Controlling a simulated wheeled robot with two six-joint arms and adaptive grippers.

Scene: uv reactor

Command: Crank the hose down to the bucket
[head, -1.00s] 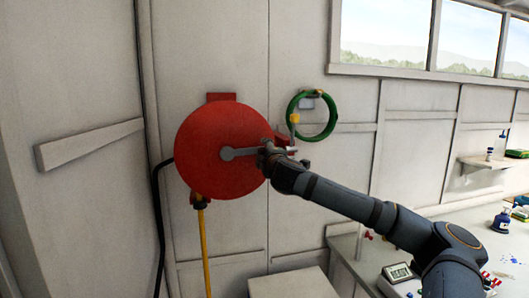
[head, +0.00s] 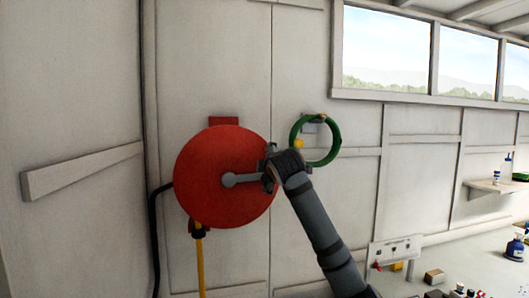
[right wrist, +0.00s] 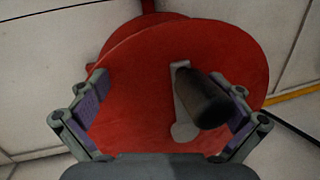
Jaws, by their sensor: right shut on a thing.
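The red hose reel (head: 215,160) is mounted on the white wall, and its round face also fills much of the right wrist view (right wrist: 130,90). A grey crank arm (head: 240,180) points right from the reel's centre. The yellow hose (head: 201,265) hangs straight down from a dark outlet under the reel and leaves the picture at the bottom. My right gripper (head: 268,175) is at the crank's outer end, shut on the dark crank handle (right wrist: 207,103), which stands between its fingers in the right wrist view. The bucket and my left gripper are not in view.
A coiled green hose (head: 333,150) hangs on the wall just right of the reel. A black cable (head: 156,240) runs down the wall at left. A bench (head: 465,250) with small items and a shelf (head: 495,187) with bottles stand at right.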

